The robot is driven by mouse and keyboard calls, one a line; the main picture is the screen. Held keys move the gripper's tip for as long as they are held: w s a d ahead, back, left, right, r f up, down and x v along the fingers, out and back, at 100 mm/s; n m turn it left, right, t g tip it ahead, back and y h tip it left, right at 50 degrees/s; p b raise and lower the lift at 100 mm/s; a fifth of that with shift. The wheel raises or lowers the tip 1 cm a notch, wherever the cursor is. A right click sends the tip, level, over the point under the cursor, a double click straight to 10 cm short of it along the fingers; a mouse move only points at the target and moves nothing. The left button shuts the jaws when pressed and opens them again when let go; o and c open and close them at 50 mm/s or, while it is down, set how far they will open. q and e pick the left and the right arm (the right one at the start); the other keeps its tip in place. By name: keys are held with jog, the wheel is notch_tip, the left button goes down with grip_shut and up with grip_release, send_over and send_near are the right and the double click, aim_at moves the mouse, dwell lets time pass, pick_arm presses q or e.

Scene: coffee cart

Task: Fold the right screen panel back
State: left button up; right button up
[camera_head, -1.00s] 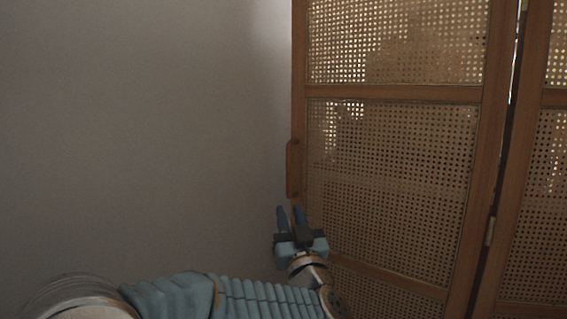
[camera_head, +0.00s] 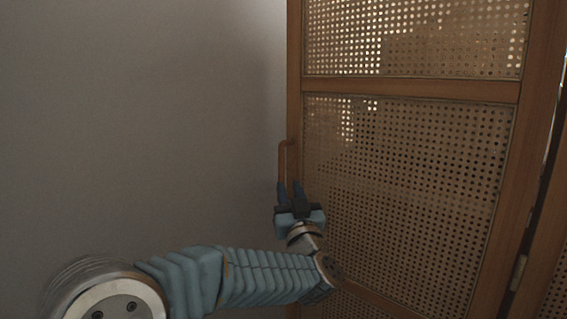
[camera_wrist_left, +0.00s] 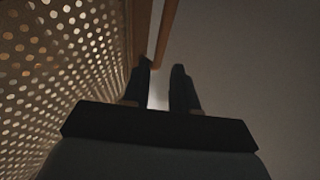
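The screen panel (camera_head: 405,90), a wooden frame with woven cane, fills the right of the head view. A slim wooden handle (camera_head: 283,160) stands out from its left edge; the handle also shows at the top of the left wrist view (camera_wrist_left: 166,32). My left gripper (camera_head: 289,185) is just below the handle, beside the panel's left stile. In the left wrist view the fingers (camera_wrist_left: 162,68) are apart, with the handle's lower end at the gap between the fingertips. I cannot tell whether they touch it. My right gripper is out of view.
A plain grey wall (camera_head: 130,120) fills the left, with free room before it. Another panel (camera_head: 545,285) joins at the right by a hinge (camera_head: 518,272). My left arm crosses the lower part of the head view.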

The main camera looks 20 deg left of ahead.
aim_at(282, 168)
pick_arm(q)
jog(key=p+x, duration=0.2)
jog(key=x, duration=0.7)
jog(key=shift+w+a, duration=0.1)
grip_shut()
